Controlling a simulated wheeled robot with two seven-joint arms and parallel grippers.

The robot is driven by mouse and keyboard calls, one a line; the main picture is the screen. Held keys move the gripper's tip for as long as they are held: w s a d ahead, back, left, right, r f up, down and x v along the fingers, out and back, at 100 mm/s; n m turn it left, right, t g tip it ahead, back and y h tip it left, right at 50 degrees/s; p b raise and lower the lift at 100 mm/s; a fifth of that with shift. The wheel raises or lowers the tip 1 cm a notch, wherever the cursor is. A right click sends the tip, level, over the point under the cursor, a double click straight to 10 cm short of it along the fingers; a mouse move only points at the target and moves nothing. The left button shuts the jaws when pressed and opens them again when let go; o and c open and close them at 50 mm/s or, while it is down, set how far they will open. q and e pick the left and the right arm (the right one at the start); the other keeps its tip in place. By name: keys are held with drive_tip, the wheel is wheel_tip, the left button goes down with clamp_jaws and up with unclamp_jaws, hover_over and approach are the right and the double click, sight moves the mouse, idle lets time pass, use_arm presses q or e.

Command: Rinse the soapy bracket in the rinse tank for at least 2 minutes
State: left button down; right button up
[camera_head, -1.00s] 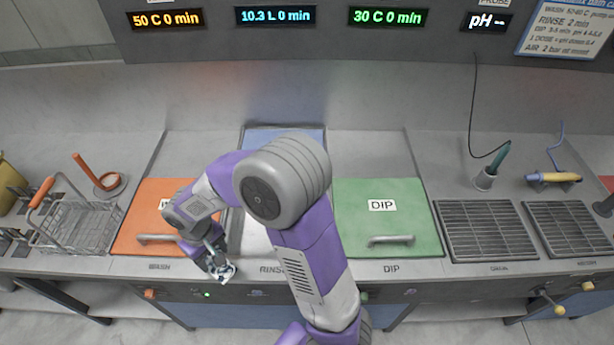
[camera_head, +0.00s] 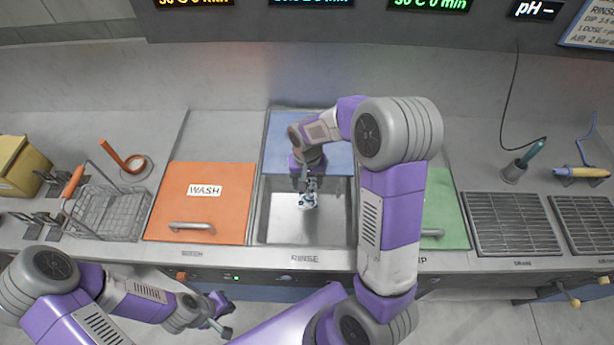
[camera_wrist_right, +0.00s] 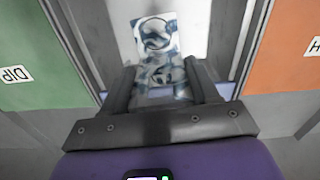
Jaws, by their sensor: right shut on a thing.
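The bracket (camera_head: 308,203) is a small pale piece with blue-grey patches; it also shows in the right wrist view (camera_wrist_right: 157,45). My right gripper (camera_head: 309,188) is shut on it, with the two fingers (camera_wrist_right: 163,88) on either side in the right wrist view. It holds the bracket over the open rinse tank (camera_head: 282,222), whose pale basin lies below; I cannot tell whether the bracket touches water. The blue rinse lid (camera_head: 340,160) lies behind the opening. My left gripper (camera_head: 222,316) is in front of the counter at the lower left, its fingers apart and empty.
The orange wash lid (camera_head: 225,205) is shut on the left. The green dip lid (camera_head: 445,205) is partly hidden by my right arm. A wire basket (camera_head: 105,212) stands at far left. Drain grates (camera_head: 512,224) and a pH probe (camera_head: 522,163) are on the right.

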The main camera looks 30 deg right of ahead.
sight(307, 193)
wheel_tip(307, 193, down, 22)
drive_tip(key=b, duration=1.7)
drive_tip(key=shift+f, duration=0.15)
drive_tip(key=shift+w, duration=0.1)
idle(1.5)
wheel_tip(307, 193, up, 19)
drive_tip(key=p, duration=1.4)
drive_tip(key=shift+f, duration=0.2)
drive_tip(key=shift+p, duration=0.3)
